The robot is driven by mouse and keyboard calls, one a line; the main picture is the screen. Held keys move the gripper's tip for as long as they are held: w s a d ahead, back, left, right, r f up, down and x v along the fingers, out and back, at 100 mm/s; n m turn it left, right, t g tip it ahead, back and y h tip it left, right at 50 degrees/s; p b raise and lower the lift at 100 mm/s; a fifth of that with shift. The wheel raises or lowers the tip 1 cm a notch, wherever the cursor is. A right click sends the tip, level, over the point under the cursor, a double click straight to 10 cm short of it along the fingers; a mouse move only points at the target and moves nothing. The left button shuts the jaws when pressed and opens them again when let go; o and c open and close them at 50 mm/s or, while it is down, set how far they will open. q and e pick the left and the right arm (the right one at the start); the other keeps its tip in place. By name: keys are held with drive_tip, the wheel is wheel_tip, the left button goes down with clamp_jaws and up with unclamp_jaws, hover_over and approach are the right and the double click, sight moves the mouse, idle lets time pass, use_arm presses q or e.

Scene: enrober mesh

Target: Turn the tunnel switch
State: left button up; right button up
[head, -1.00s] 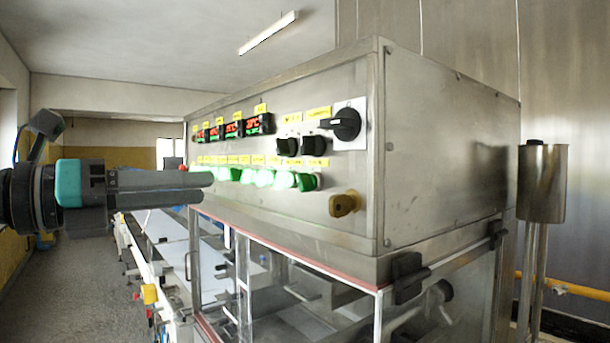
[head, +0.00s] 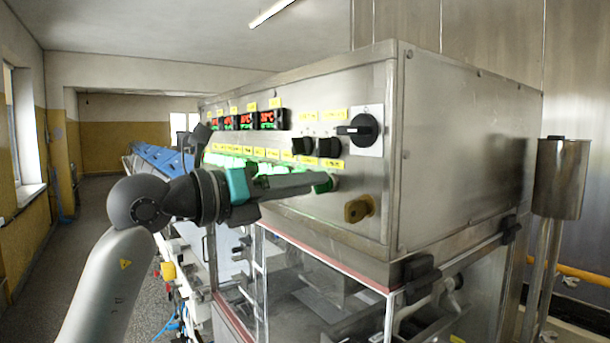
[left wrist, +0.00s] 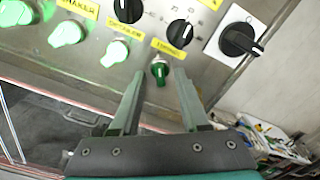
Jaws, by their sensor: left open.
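The row of lit green switches runs along the machine's front panel. In the left wrist view, the green switch at the right end of the row (left wrist: 160,72) sits under a small yellow label whose text I cannot read surely, so I cannot confirm that it is the tunnel switch. My left gripper (left wrist: 160,80) is open, with one fingertip on each side of this switch; contact cannot be told. In the head view, my left gripper (head: 318,182) reaches along the panel and partly hides the row, with the end switch (head: 326,184) at its tips. My right gripper is not in view.
Black knobs (head: 329,147) and a large black rotary switch (head: 359,128) sit above the row. A brass-coloured knob (head: 359,208) is below right. Temperature displays (head: 268,119) are at upper left. A clear-walled enclosure lies under the panel. A metal cylinder (head: 560,178) stands at the right.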

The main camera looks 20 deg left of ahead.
use_arm(q)
drive_tip(key=shift+w+d, duration=0.2)
clamp_jaws()
idle(0.3)
